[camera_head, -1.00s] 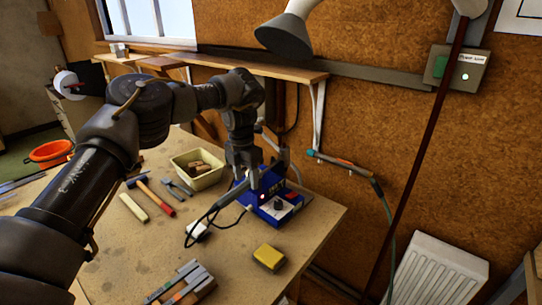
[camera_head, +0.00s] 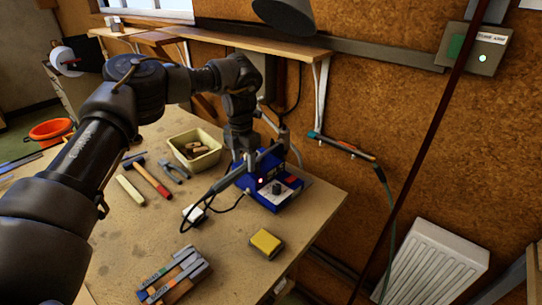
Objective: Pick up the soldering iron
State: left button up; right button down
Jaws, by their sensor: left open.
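The blue soldering station (camera_head: 270,194) stands on the workbench, with a lit red light and a dial on its front. A dark rod that looks like the soldering iron's handle (camera_head: 226,182) slants at the station's left side, with a black cable looping from its lower end. My left gripper (camera_head: 264,158) is open, pointing down over the back of the station, close to the iron's upper end. The iron's tip is hidden, and I cannot tell whether the fingers touch it. My right gripper is not in view.
On the workbench (camera_head: 225,235) are a cream tub (camera_head: 194,148), a hammer (camera_head: 152,178), pliers (camera_head: 173,172), a yellow sponge block (camera_head: 266,243) and a rack of marked strips (camera_head: 174,277). A shelf (camera_head: 240,43) runs behind. A radiator (camera_head: 435,265) stands right.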

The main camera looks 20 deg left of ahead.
aim_at(243, 166)
pick_arm(q)
jog(key=shift+s+d, duration=0.15)
jog(key=shift+s, duration=0.05)
jog(key=f+p, duration=0.1)
jog(key=f, duration=0.2)
jog(key=f+p, duration=0.1)
jog(key=shift+s+a+f+p, duration=0.25)
jog(key=shift+s+a+p, duration=0.05)
jog(key=shift+a+p, duration=0.05)
jog(key=shift+f, duration=0.25)
jog(key=shift+d, duration=0.3)
jog(key=shift+c, duration=0.5)
jog(key=shift+a, duration=0.15)
jog(key=c, duration=0.9)
grip_shut()
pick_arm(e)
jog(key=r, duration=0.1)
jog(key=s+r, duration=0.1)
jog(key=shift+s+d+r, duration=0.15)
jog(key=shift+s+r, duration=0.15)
